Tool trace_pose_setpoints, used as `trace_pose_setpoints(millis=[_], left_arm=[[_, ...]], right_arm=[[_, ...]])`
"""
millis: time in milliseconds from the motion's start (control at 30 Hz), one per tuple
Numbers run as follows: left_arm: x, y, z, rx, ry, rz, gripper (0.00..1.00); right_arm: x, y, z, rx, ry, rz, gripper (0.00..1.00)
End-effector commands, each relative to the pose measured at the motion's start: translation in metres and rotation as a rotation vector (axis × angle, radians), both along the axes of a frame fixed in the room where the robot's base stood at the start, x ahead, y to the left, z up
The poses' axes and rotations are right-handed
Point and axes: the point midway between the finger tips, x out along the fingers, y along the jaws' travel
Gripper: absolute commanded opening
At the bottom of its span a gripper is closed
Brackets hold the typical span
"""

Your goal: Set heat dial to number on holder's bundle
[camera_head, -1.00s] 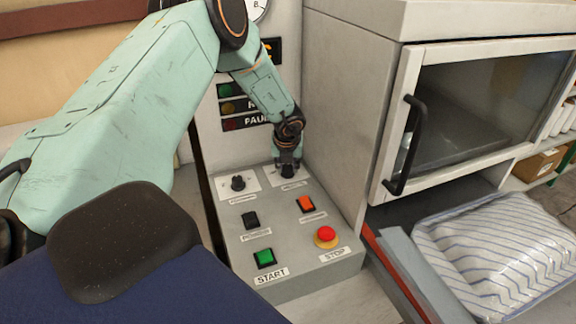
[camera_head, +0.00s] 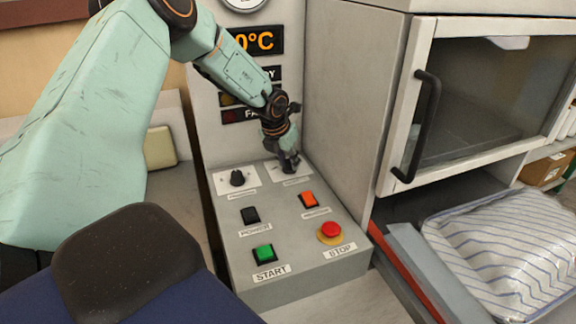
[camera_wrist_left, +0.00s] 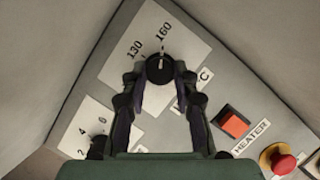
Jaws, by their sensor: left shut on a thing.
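The heat dial (camera_wrist_left: 160,70) is a round black knob on a white plate marked 130 and 160 in the left wrist view. My left gripper (camera_wrist_left: 158,84) is shut on this dial, one finger on each side. In the head view my left gripper (camera_head: 288,163) covers the dial at the back right of the grey control panel (camera_head: 305,272). My right gripper is not in view. No holder's bundle can be made out.
A second black dial (camera_head: 237,177) sits to the left. The panel also has a black power switch (camera_head: 250,215), orange heater switch (camera_head: 309,199), green start button (camera_head: 263,252) and red stop button (camera_head: 330,231).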

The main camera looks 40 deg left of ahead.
Motion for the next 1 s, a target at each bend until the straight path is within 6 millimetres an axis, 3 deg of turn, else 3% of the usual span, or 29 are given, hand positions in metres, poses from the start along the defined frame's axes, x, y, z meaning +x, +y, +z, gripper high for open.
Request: trace_pose_setpoints(millis=[567, 600, 833, 1000], left_arm=[[-0.0006, 0.0004, 0.0002, 0.000, 0.002, -0.022, 0.00], [-0.0006, 0.0004, 0.0002, 0.001, 0.002, -0.022, 0.31], [-0.0005, 0.0003, 0.0002, 0.001, 0.002, -0.021, 0.51], [-0.0004, 0.0003, 0.0002, 0.001, 0.001, -0.020, 0.52]], right_arm=[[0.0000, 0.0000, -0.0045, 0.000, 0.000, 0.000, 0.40], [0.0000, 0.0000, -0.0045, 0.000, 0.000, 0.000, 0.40], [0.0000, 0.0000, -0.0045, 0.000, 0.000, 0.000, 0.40], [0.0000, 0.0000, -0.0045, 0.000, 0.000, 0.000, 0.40]])
